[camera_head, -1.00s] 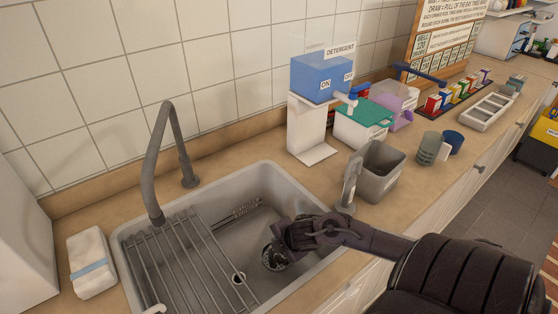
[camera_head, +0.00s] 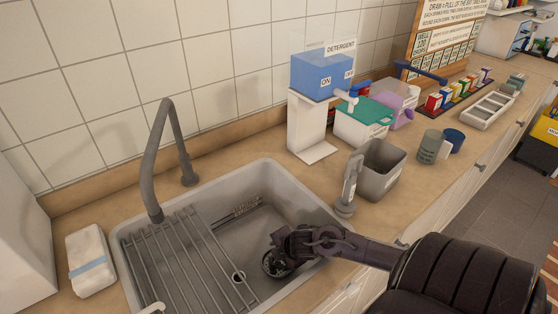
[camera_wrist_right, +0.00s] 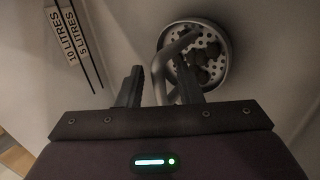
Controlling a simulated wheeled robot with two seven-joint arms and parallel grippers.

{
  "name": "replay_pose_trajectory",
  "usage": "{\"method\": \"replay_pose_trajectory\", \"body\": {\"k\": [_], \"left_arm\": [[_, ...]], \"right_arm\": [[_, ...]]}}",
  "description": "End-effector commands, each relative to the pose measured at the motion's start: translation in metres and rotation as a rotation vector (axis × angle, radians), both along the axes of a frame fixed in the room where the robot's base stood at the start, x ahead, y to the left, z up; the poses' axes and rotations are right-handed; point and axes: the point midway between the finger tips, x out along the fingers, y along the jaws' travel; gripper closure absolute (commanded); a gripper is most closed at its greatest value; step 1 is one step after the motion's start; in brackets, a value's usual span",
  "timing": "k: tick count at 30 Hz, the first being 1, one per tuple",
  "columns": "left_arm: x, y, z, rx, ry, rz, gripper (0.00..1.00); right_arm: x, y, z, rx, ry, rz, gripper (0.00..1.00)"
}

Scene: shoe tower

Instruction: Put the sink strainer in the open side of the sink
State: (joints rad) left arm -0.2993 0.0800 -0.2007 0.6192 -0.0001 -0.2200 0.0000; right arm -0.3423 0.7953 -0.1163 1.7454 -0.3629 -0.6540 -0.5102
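The sink strainer (camera_head: 274,264) is a round metal basket with holes, inside the open right side of the sink (camera_head: 262,214). In the right wrist view the strainer (camera_wrist_right: 203,52) shows its perforated bowl, dark bits in it and a bent handle. My right gripper (camera_head: 280,250) reaches down into the sink at the strainer and hides part of it. In its wrist view the right gripper (camera_wrist_right: 160,80) has its fingers apart. The handle lies between them, nearer the right finger, with space on the left. Whether the strainer touches the sink floor is unclear. My left gripper is not in view.
A slatted rack (camera_head: 188,262) covers the sink's left side. The drain hole (camera_head: 238,277) is beside it. A grey faucet (camera_head: 160,165) arches over the back. A grey bin (camera_head: 378,170), a brush-like upright (camera_head: 348,188) and a detergent dispenser (camera_head: 318,90) stand right of the sink.

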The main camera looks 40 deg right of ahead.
Motion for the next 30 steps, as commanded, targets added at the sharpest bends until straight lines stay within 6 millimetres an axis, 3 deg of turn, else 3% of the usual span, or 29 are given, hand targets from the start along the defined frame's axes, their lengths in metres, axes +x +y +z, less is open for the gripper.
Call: {"method": "replay_pose_trajectory", "body": {"k": [8,21,30], "left_arm": [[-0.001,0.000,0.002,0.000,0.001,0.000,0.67],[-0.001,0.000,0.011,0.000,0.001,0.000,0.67],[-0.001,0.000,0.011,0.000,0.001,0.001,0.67]], "right_arm": [[-0.004,0.000,0.007,-0.001,0.002,0.000,0.68],[-0.038,0.005,0.059,0.000,0.002,0.000,0.68],[-0.041,0.005,0.065,0.001,0.001,-0.001,0.68]]}}
